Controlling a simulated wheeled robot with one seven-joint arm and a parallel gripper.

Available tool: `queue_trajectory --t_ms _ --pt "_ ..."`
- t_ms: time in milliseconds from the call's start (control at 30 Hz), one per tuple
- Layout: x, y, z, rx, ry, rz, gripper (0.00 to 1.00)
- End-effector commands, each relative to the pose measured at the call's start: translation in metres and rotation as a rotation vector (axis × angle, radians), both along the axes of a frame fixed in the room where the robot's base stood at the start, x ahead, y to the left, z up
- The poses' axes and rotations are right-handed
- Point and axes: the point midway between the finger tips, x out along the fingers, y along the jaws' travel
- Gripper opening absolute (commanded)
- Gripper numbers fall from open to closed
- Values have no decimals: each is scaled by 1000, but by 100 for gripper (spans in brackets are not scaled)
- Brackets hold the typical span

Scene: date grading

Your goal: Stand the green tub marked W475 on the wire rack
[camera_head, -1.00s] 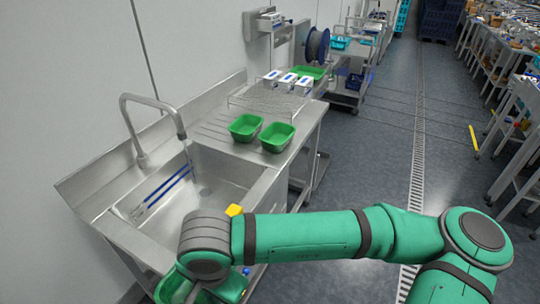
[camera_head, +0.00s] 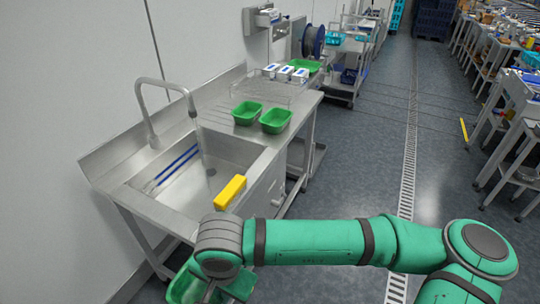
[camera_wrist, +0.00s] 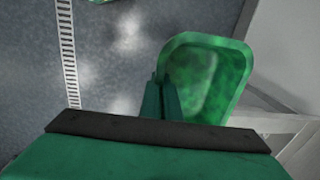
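A green tub (camera_wrist: 205,75) hangs at my gripper (camera_wrist: 162,88); the wrist view shows the fingers closed together at its left rim. In the head view the tub (camera_head: 183,287) is low, in front of the sink, partly hidden by my wrist. No marking on it is legible. The wire rack (camera_head: 270,92) stands on the drainboard beyond the sink, well away from my gripper. Two other green tubs (camera_head: 247,113) (camera_head: 275,121) stand upright on the drainboard in front of the rack; their markings cannot be read.
The steel sink (camera_head: 215,172) with its tall tap (camera_head: 165,82) lies between my gripper and the drainboard. A yellow block (camera_head: 230,192) is at the sink's front edge. White boxes (camera_head: 285,73) and a green tray (camera_head: 308,66) are behind the rack.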

Motion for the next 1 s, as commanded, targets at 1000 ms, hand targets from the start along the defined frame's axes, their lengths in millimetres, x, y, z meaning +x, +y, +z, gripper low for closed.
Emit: queue_trajectory --t_ms 1000 --pt "154 -129 -279 2 -1 357 0"
